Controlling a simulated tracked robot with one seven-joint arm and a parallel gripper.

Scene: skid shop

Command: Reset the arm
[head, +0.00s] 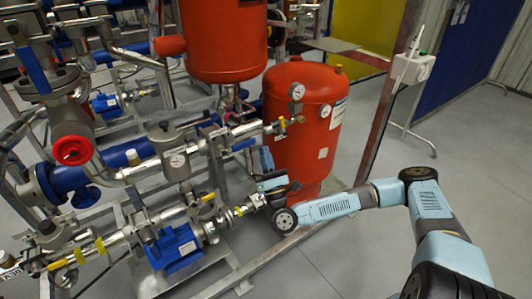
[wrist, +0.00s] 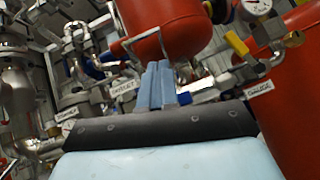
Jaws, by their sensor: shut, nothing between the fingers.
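My arm (head: 435,205) reaches in from the lower right of the head view, its pale blue links bent toward the pipework. My gripper (head: 265,158) is at the end of it, in front of the lower left side of a red tank (head: 300,135). In the wrist view my gripper's blue fingers (wrist: 157,85) point up and lie together, with nothing seen between them. A yellow-handled valve (wrist: 237,45) and a pressure gauge (wrist: 257,6) show to their right. Whether the gripper touches any pipe is unclear.
A second red tank (head: 223,40) stands behind. A post carries a white box (head: 412,70). Grey floor (head: 480,150) is clear at right.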

